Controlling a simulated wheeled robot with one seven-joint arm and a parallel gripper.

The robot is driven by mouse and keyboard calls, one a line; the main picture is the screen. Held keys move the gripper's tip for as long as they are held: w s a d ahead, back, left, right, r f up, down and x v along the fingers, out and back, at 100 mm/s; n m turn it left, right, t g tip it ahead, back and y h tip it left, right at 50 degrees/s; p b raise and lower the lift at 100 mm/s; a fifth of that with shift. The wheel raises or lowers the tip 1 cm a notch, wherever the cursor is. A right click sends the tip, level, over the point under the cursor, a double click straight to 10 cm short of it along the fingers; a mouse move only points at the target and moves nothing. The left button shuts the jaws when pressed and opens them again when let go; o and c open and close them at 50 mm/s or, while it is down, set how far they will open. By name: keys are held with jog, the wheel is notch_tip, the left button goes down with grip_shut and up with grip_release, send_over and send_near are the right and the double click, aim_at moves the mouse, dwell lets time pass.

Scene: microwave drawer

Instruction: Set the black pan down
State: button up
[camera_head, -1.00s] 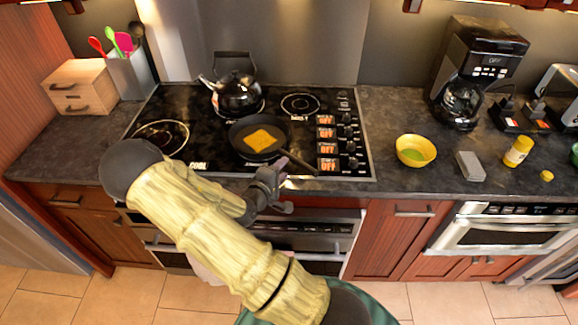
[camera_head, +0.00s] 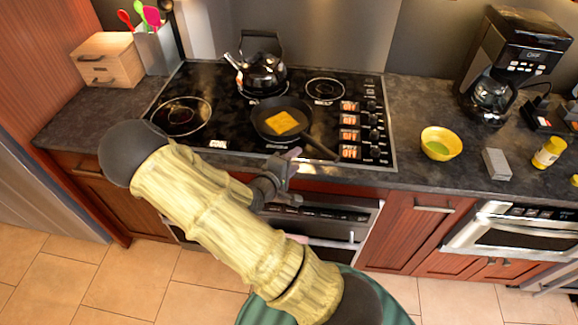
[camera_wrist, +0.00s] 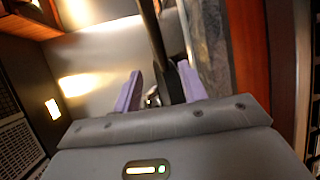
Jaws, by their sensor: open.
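The black pan (camera_head: 261,122) rests flat on the front middle part of the black stovetop (camera_head: 225,130). A square orange-yellow slice (camera_head: 282,123) lies in it. The pan's handle points toward the front right, reaching the stove's front edge. In the head view, my gripper (camera_head: 291,163) is in front of the stove's edge, to the left of the handle's end and apart from it. In the wrist view, the two purple fingers of my gripper (camera_wrist: 162,88) are spread. A dark shape shows beyond and between them; I cannot tell what it is.
A kettle (camera_head: 262,75) stands behind the pan. Stove knobs (camera_head: 373,134) are at the right. A yellow bowl (camera_head: 441,143), a grey block (camera_head: 496,164) and a coffee maker (camera_head: 505,65) stand on the right counter. A wooden box (camera_head: 107,62) is at the left.

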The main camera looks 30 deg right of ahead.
jog(key=s+a+m+g+y, duration=0.3)
jog(key=a+m+y, duration=0.2)
jog(key=a+y, duration=0.5)
jog(key=s+a+r+m+g+y, duration=0.1)
jog(key=s+a+r+g+y, duration=0.1)
jog(key=s+r, duration=0.7)
jog(key=shift+s+a+r+m+y, duration=0.3)
jog(key=shift+s+r+m+y, duration=0.15)
jog(key=shift+s, duration=0.3)
jog(key=shift+d, duration=0.1)
jog(key=shift+c, duration=0.6)
jog(key=shift+w, duration=0.1)
